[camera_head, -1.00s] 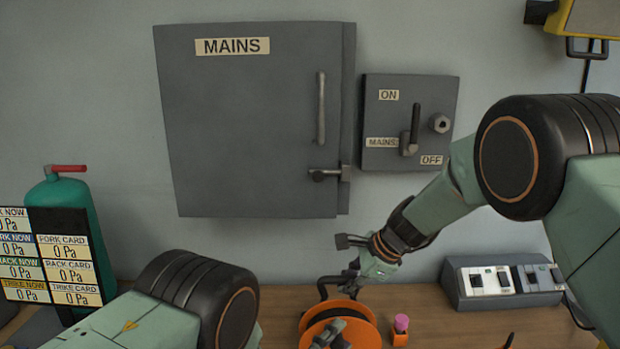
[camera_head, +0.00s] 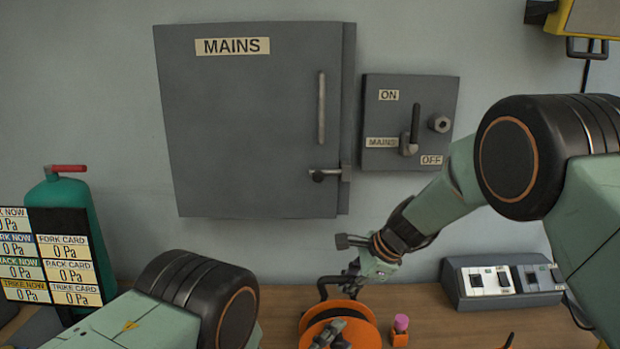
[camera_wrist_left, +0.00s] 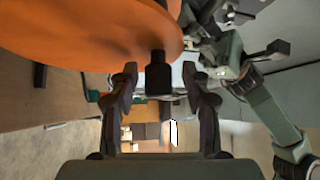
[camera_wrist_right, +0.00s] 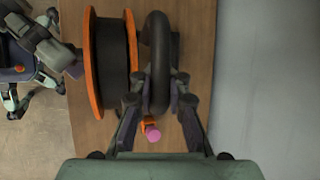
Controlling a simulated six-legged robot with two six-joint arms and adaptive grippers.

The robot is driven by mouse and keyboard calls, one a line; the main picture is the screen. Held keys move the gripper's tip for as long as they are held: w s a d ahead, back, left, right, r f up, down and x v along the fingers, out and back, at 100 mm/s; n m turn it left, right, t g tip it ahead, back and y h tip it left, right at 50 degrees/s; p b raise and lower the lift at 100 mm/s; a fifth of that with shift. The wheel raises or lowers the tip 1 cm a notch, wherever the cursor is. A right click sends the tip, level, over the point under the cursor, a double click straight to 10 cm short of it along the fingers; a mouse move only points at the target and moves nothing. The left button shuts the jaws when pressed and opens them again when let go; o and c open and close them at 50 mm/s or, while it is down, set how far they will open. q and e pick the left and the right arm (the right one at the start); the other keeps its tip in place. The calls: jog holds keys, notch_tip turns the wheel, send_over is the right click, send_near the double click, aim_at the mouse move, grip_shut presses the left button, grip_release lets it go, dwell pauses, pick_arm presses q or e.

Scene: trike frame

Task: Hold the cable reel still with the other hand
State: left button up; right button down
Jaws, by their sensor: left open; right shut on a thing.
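The cable reel (camera_head: 365,325) has orange flanges and a black drum, and stands on the wooden bench. It also shows in the right wrist view (camera_wrist_right: 93,70). My right gripper (camera_head: 352,280) is shut on the reel's black loop handle (camera_wrist_right: 158,60), which lies between its fingers. My left gripper (camera_head: 332,338) is open in front of the reel's near face. In the left wrist view the orange flange (camera_wrist_left: 90,30) fills the top, and a black knob (camera_wrist_left: 158,75) on it sits between the open fingertips (camera_wrist_left: 158,80); I cannot tell whether they touch it.
A small orange holder with a pink-topped piece (camera_head: 401,323) stands just right of the reel. A grey switch box (camera_head: 505,282) is farther right. A green extinguisher (camera_head: 75,215) and pressure cards (camera_head: 70,270) are at left. The mains cabinet (camera_head: 260,150) is on the wall behind.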

pick_arm(q)
jog(key=v, duration=1.2)
jog(key=shift+c, duration=0.3)
jog(key=shift+x, duration=6.05)
jog(key=shift+c, duration=0.3)
jog(key=c, duration=0.7)
jog(key=o, duration=0.8)
